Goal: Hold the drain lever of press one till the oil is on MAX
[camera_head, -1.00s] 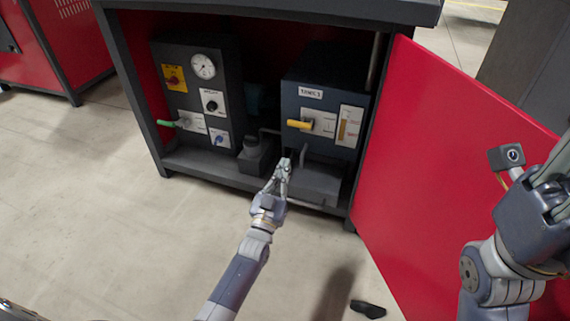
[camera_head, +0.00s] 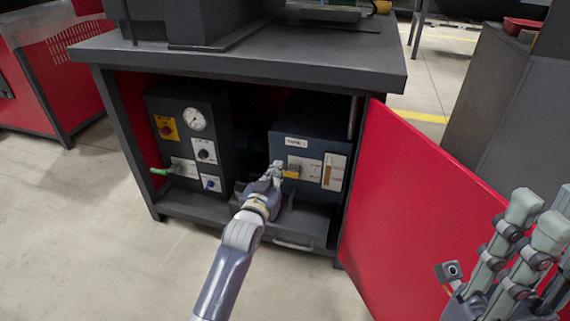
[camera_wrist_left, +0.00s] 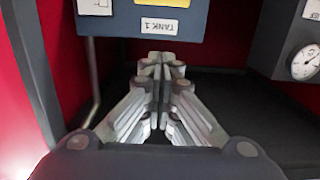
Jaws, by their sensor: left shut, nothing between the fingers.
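The dark blue tank box (camera_head: 297,127) sits inside the open cabinet, and its label reads TANK 1 in the left wrist view (camera_wrist_left: 158,26). A yellow lever (camera_head: 291,173) sticks out to the left from a white plate on its front. Right of it is the oil gauge (camera_head: 334,172) with a yellowish column; its level is too small to read. My left gripper (camera_head: 276,167) is shut and empty, with its tips by the lever's left end; I cannot tell whether they touch. Its closed fingers (camera_wrist_left: 158,62) also show in the left wrist view. My right gripper (camera_head: 536,220) is partly cut off at the right edge.
Left in the cabinet stands a dark panel (camera_head: 170,105) with a dial gauge (camera_head: 194,119), knobs and a green lever (camera_head: 160,171). The open red door (camera_head: 420,210) bounds the right side. The grey worktop (camera_head: 250,62) overhangs above. The floor at left is clear.

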